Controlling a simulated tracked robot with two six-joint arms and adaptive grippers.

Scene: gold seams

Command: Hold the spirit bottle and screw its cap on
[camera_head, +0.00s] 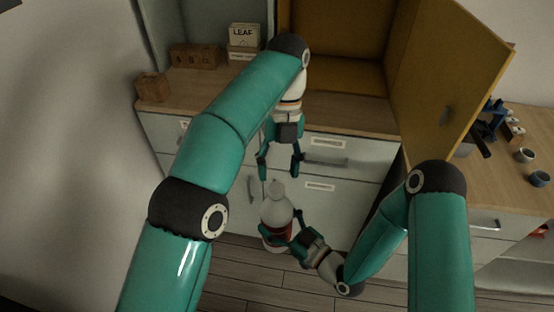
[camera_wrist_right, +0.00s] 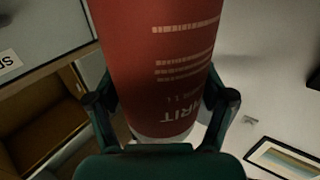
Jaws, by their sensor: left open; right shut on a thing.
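The spirit bottle (camera_head: 277,211) is pale with a red label and stands roughly upright in the lower middle of the head view. My right gripper (camera_head: 286,232) is shut around its lower part, clear of the floor. In the right wrist view the red label (camera_wrist_right: 165,60), with part of the word "SPIRIT", fills the space between the fingers. My left gripper (camera_head: 279,174) is open and empty, pointing down just above the bottle's narrow top. I cannot make out a separate cap, and cannot tell whether the small grey top is cap or bare neck.
Behind the grippers is a grey drawer cabinet (camera_head: 350,170) with a wooden top. An open yellow cupboard door (camera_head: 455,75) juts out at the right. Wooden blocks (camera_head: 152,87) sit on the left counter. Small cups (camera_head: 525,155) stand on the right counter.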

